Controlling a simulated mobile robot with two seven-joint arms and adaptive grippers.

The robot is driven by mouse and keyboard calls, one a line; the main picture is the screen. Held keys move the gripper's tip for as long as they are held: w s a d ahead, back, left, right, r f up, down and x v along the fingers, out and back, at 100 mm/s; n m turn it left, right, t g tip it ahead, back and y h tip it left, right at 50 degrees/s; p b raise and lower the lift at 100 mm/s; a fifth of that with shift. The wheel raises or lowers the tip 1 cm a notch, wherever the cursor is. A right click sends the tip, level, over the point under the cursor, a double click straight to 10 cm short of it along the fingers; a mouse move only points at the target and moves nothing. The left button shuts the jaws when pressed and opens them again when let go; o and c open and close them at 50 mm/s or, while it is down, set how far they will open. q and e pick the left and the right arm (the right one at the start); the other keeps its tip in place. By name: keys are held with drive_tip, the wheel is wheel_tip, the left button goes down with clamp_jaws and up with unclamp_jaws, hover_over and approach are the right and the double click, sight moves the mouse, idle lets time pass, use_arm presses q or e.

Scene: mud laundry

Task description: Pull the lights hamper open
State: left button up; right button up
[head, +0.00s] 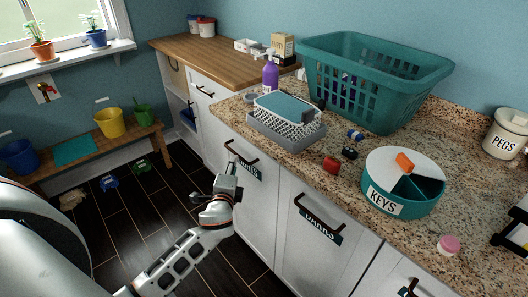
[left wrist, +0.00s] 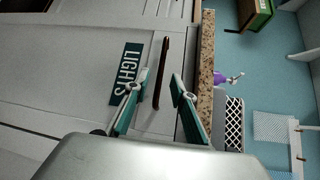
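The lights hamper (head: 257,205) is a white front under the granite counter. It looks closed. Its dark bar handle (head: 240,153) is near the top, above a teal label that my gripper partly hides. In the left wrist view the label (left wrist: 127,70) reads LIGHTS, and the handle (left wrist: 162,70) runs between my two fingers. My left gripper (head: 227,182) is in front of the hamper, close to the handle. Its fingers (left wrist: 157,85) are spread on either side of the bar, apart from it as far as I can see. My right gripper is not in view.
Another labelled front (head: 318,240) with a dark handle is to the right. A teal basket (head: 375,75), a round KEYS box (head: 400,190) and a grey tray (head: 285,135) stand on the counter. A wooden bench (head: 90,150) with buckets is at left. The dark floor (head: 140,215) between is largely clear.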

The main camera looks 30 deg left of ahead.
sight(236, 154)
use_arm(q)
drive_tip(key=shift+b+x, duration=0.35)
drive_tip(key=shift+x, duration=3.55)
drive_tip(key=shift+r, duration=0.1)
clamp_jaws()
